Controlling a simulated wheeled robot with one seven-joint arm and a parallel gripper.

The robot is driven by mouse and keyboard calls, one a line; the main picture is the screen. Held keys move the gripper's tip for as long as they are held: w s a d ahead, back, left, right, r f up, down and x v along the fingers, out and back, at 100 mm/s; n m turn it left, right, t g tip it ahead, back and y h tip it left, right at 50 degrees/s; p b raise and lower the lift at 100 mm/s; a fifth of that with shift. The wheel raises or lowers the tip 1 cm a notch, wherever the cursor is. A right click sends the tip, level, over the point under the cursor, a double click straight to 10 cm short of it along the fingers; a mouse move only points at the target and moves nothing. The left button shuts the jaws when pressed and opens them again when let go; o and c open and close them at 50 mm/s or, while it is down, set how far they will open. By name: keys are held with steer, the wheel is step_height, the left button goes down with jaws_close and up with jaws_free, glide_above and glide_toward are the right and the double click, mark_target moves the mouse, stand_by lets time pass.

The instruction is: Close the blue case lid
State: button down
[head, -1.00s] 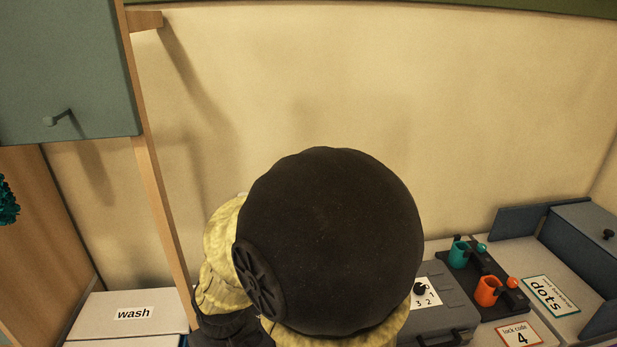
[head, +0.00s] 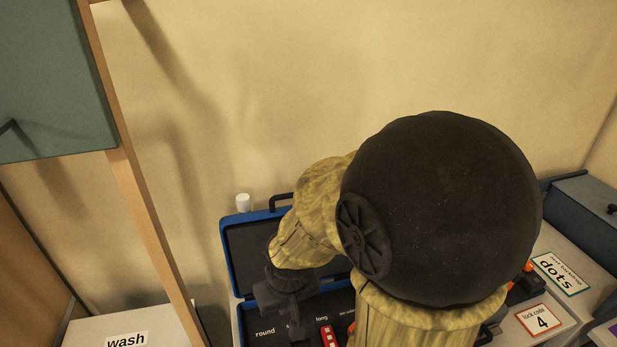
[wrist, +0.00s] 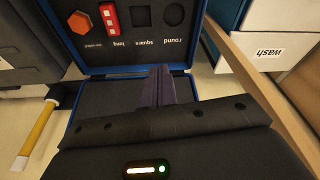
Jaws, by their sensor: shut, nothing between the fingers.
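The blue case is open. Its lid (head: 225,262), dark inside with a blue rim, stands raised at the back in the head view; the lid's dark lining (wrist: 95,97) also shows in the wrist view. The case's dark insert (head: 262,322) carries word labels and shaped recesses; in the wrist view it holds a red long piece (wrist: 110,18) and an orange hexagonal piece (wrist: 80,24), while the square and round recesses look empty. My gripper (wrist: 160,84) is shut and empty, in front of the lid lining. Contact cannot be told. My arm hides the case's right part.
A white box labelled "wash" (head: 85,330) stands left, beside a wooden post (head: 140,215). A white cylinder (head: 243,203) is behind the lid. A yellow-handled tool (wrist: 38,132) lies beside the case in the wrist view. A "lock code 4" card (head: 541,321) is at right.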

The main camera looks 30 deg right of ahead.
stand_by(0.3)
steer(key=w+d+r+m+t+p, duration=0.1)
steer(key=w+d+r+p, duration=0.3)
steer(key=w+r, duration=0.6)
steer(key=w+d+r+m+t+h+p, duration=0.1)
steer(key=w+d+r+p, duration=0.4)
steer(key=w+d+r, duration=0.4)
step_height(320, 180, up, 2)
steer(key=shift+w+r, duration=0.25)
steer(key=shift+w, duration=0.7)
steer(key=shift+f, duration=0.1)
step_height(320, 180, down, 9)
steer(key=p, duration=0.5)
steer(key=shift+w+f, duration=0.1)
steer(key=shift+f, duration=0.1)
